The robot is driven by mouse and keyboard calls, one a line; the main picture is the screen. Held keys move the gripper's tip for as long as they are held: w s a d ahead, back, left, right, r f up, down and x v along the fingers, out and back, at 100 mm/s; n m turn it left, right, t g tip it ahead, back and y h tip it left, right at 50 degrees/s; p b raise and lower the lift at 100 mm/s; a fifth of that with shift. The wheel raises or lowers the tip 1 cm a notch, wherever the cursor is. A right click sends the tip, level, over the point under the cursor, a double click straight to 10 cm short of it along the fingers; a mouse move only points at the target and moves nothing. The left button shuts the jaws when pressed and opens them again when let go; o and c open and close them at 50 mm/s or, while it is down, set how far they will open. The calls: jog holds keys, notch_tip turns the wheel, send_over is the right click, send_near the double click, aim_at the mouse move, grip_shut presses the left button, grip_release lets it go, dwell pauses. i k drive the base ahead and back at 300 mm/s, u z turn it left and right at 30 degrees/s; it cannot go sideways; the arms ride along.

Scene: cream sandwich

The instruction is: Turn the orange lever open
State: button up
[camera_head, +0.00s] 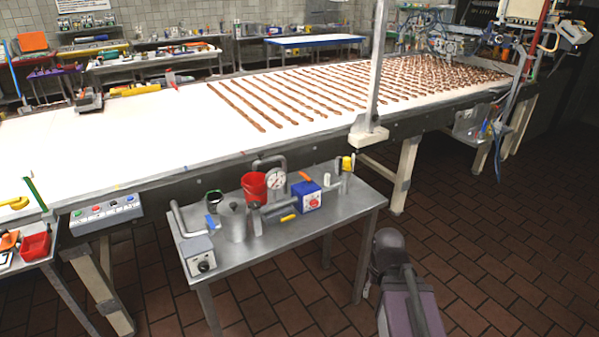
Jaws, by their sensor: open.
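A small orange lever-like piece (305,177) shows on the metal side table, just right of the round pressure gauge (275,179) and above the blue box (307,196). It is tiny in the picture, so I cannot tell its exact position or what it is fixed to. A grey pipe (270,161) arches behind the gauge. My gripper's fingers are not visible; only dark and purple parts, probably of my own arm, show at the lower right, apart from the table.
The side table (325,226) also holds a red bucket (254,186), a metal pot (233,220), a grey control box (198,255) and a yellow-topped fitting (347,164). A long white conveyor (170,125) with chocolate rows runs behind. The tiled floor at right is clear.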

aim_at(308, 178)
jog(key=z, duration=0.05)
jog(key=i, duration=1)
jog(key=u, duration=0.05)
